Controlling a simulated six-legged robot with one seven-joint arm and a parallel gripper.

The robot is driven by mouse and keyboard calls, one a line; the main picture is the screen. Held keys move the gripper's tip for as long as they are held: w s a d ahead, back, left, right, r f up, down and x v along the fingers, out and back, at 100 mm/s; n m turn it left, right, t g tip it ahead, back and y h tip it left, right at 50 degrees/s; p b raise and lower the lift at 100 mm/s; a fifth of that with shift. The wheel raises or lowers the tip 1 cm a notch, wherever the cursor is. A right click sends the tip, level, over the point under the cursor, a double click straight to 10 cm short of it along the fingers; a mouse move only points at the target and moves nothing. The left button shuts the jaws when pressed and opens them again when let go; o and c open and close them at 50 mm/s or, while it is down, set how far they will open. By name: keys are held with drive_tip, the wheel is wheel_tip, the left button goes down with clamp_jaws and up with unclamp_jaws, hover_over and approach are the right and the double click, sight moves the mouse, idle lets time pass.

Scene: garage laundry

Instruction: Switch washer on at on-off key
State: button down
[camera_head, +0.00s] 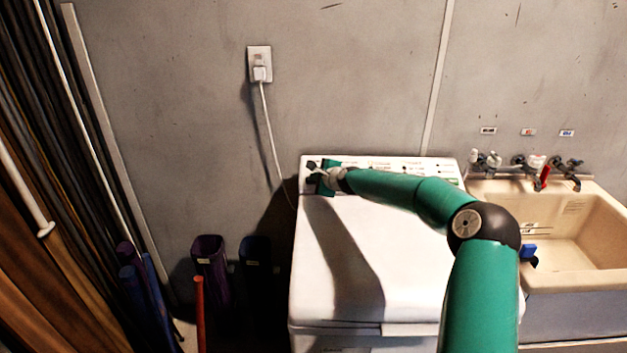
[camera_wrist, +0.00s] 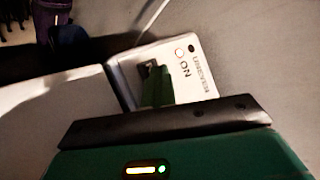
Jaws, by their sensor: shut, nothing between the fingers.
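The washer (camera_head: 330,290) is a white top-loading machine against the wall, with a raised control panel (camera_head: 400,163) along its back edge. My gripper (camera_head: 318,178) is at the panel's left end. In the wrist view its green fingers (camera_wrist: 158,88) are shut and empty, in front of the dark key and partly hiding it. I cannot tell whether they touch it.
A beige sink (camera_head: 560,235) with several taps stands right of the washer. A plugged outlet (camera_head: 259,65) with a white cord is on the wall behind. Dark bins (camera_head: 210,270) and leaning boards (camera_head: 50,230) are at left. My arm crosses above the washer from the right.

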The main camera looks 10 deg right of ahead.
drive_tip(key=shift+s+d+f, duration=0.1)
drive_tip(key=shift+f, duration=0.1)
drive_tip(key=shift+s+r, duration=0.35)
drive_tip(key=shift+r, duration=0.55)
drive_tip(key=shift+r, duration=0.1)
drive_tip(key=shift+s+a+r, duration=0.1)
drive_tip(key=shift+s+r, duration=0.2)
drive_tip(key=shift+r, duration=0.45)
drive_tip(key=shift+s+a+r, duration=0.1)
drive_tip(key=shift+s+r, duration=0.25)
drive_tip(key=shift+r, duration=0.4)
drive_tip(key=shift+s+a+r, duration=0.1)
drive_tip(key=shift+s+r, duration=0.2)
drive_tip(key=shift+r, duration=0.45)
